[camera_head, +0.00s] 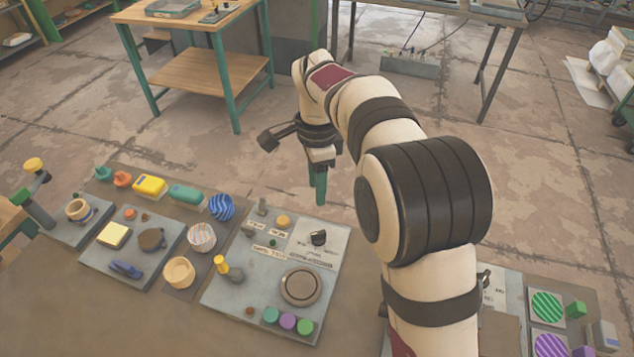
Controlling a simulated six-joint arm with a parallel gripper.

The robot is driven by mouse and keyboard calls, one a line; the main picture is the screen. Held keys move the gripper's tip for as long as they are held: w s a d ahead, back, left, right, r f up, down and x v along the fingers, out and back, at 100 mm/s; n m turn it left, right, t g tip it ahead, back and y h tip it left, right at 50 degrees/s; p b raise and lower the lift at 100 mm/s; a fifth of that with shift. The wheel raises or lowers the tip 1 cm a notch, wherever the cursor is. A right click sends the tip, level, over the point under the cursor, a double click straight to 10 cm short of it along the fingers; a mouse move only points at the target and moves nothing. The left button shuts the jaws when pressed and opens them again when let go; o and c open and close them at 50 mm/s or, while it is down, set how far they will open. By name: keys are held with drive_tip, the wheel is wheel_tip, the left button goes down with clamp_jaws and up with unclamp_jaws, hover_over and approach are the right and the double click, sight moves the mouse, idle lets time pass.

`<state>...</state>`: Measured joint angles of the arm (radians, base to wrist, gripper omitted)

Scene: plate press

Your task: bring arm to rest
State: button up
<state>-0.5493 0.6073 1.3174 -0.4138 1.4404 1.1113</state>
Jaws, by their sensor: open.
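My arm reaches from the lower right toward the back of the bench. My gripper (319,182) hangs downward at its end, with teal fingers, just past the bench's far edge and over the floor. I see nothing held between the fingers. The gap between them is small in this view. A dark bracket-like part of my wrist sticks out to the left. My arm hides part of the bench on the right.
Striped green (546,306) and purple (551,345) discs lie at right. A wooden table (195,75) stands behind; open floor lies between.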

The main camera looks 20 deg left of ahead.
drive_tip(key=s+d+r+n+y, duration=0.1)
drive_tip(key=s+d+r+n, duration=0.35)
drive_tip(key=s+d, duration=1.1)
drive_tip(key=s+d+f+n, duration=0.1)
drive_tip(key=s+d, duration=0.4)
drive_tip(key=s, duration=0.6)
drive_tip(key=shift+s+d+f+y, duration=0.3)
drive_tip(key=shift+s+f+y, duration=0.1)
drive_tip(key=shift+f, duration=0.2)
